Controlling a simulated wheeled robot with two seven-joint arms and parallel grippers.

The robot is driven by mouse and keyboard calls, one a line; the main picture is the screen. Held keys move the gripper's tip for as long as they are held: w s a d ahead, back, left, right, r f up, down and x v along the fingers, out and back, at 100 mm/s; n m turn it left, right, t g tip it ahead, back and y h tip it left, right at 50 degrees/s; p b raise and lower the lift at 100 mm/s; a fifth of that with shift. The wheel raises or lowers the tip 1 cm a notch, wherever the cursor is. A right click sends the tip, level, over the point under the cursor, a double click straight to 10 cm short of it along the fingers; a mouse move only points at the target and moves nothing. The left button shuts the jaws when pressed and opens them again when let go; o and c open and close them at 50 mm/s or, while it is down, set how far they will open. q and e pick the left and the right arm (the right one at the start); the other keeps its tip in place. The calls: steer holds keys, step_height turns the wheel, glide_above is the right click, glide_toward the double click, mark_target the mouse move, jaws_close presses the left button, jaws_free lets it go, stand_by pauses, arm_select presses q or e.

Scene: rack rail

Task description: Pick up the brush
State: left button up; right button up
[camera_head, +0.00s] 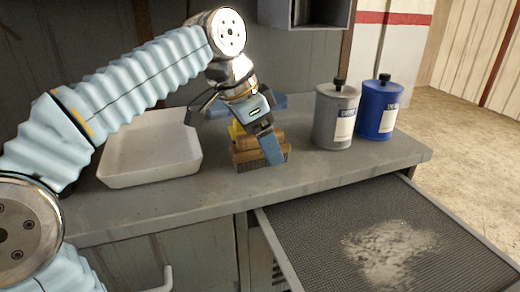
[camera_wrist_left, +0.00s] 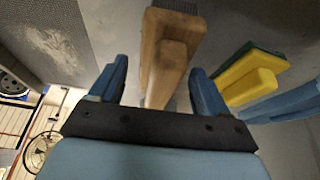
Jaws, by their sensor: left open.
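The brush (camera_head: 272,157) lies on the grey counter, with a wooden body and dark bristles below. In the left wrist view its wooden handle (camera_wrist_left: 170,50) runs between the fingers. My left gripper (camera_head: 258,138) is open just above the brush, one blue finger in front of it. The left wrist view also shows both fingers (camera_wrist_left: 158,80) apart, on either side of the wood. Contact cannot be told. The gripper partly hides the brush in the head view. My right gripper is not in view.
A yellow and green sponge (camera_wrist_left: 250,72) lies close beside the brush. A white tray (camera_head: 150,175) stands to the left. A grey canister (camera_head: 335,125) and a blue one (camera_head: 379,118) stand to the right. Below, a dark mesh tray (camera_head: 310,240) holds pale powder (camera_head: 390,250).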

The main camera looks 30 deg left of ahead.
arm_select(q)
steer(key=c, duration=1.2)
steer(key=shift+r, duration=0.3)
step_height(320, 180, up, 3)
steer(key=shift+f, duration=0.1)
steer(key=s+d+r, duration=0.9)
steer(key=s, duration=0.1)
steer(key=shift+d+r, duration=0.3)
steer(key=shift+d, duration=0.1)
